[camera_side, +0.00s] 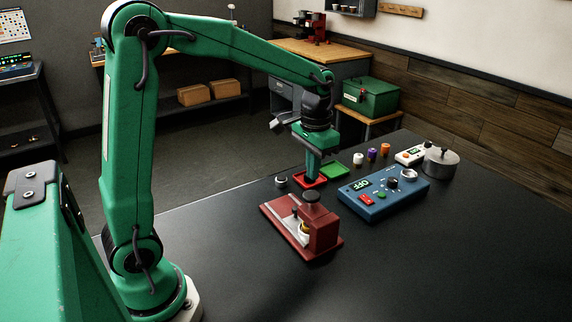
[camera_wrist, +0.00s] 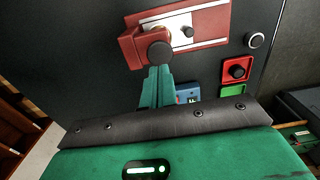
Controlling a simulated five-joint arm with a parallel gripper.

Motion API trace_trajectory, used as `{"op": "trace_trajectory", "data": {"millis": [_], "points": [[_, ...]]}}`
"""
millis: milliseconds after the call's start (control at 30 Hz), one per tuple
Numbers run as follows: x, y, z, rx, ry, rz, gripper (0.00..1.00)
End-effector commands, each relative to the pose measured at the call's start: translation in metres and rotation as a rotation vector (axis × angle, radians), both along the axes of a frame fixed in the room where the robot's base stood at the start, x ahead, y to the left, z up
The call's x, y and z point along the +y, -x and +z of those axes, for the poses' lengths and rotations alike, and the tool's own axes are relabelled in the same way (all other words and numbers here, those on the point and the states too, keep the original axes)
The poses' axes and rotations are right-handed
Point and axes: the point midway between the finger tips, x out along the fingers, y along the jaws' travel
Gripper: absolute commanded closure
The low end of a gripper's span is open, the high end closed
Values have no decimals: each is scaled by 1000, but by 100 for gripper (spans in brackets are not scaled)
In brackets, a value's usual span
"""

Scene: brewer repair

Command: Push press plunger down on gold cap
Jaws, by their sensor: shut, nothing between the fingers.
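The red press (camera_side: 322,232) stands on the dark table in the side view and at the top of the wrist view (camera_wrist: 130,47). Its dark round plunger knob (camera_side: 311,196) is on top; the wrist view shows the knob too (camera_wrist: 159,52). A gold part, which looks like the gold cap (camera_side: 304,227), shows partly in the press under the plunger. My green gripper (camera_side: 313,179) points down, shut and empty, its tips just above the knob in the side picture. In the wrist view its fingertips (camera_wrist: 159,70) are close to the knob. I cannot tell whether they touch.
A red tray (camera_side: 301,184) and a green tray (camera_side: 336,172) lie behind the press. A blue control box (camera_side: 385,195) stands to the right, with small coloured capsules (camera_side: 372,154) and a metal pot (camera_side: 441,163) beyond. The front of the table (camera_side: 420,270) is clear.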

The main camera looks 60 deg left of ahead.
Motion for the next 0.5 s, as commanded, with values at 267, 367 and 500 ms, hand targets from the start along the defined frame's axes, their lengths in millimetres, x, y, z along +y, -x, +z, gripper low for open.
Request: {"op": "trace_trajectory", "data": {"millis": [267,367,500], "points": [[0,0,20,-2,0,0,100],[0,0,28,-2,0,0,100],[0,0,37,-1,0,0,100]]}}
